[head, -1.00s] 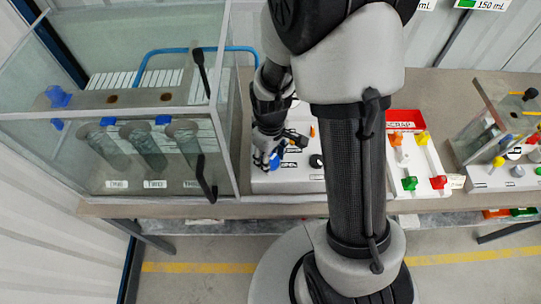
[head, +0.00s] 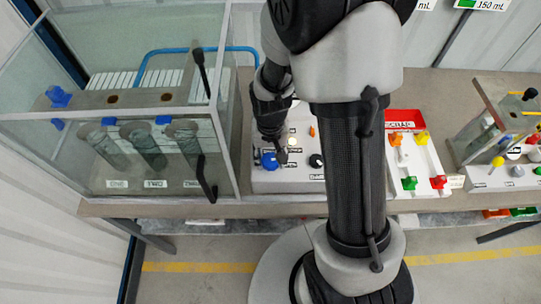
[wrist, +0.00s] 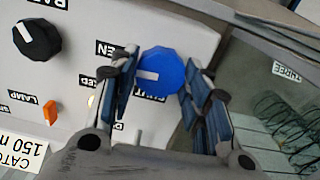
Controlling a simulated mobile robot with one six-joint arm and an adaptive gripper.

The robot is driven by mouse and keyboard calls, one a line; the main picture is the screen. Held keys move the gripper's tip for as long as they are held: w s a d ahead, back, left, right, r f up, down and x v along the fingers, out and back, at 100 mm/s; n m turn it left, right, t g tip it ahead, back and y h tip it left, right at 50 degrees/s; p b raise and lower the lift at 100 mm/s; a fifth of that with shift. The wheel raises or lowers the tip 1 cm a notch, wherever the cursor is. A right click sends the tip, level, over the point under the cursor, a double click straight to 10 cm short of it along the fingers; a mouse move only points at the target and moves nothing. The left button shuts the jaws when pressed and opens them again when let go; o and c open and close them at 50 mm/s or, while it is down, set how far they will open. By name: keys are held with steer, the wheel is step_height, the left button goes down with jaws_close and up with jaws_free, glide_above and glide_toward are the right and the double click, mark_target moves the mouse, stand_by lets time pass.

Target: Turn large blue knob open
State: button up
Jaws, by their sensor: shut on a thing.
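The large blue knob (head: 269,160) sits on the front left of the white control panel. In the wrist view, the knob (wrist: 163,70) is between the two fingers of my gripper (wrist: 163,92). Its white pointer mark faces left in that view. In the head view, my gripper (head: 277,150) reaches down over the panel at the knob, seen nearly edge-on. The fingers are closed around the knob's sides.
The white panel (head: 300,180) also carries a black knob (wrist: 37,40), an orange switch (wrist: 50,111) and a small pale lamp (wrist: 92,102). A glass tank (head: 120,200) stands close on the left. A tray with coloured valves (head: 415,160) lies to the right.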

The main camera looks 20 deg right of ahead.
mark_target(271, 160)
steer(key=shift+m, duration=0.4)
steer(key=o, duration=1.1)
steer(key=shift+c, duration=0.2)
step_height(271, 160, up, 12)
stand_by(0.4)
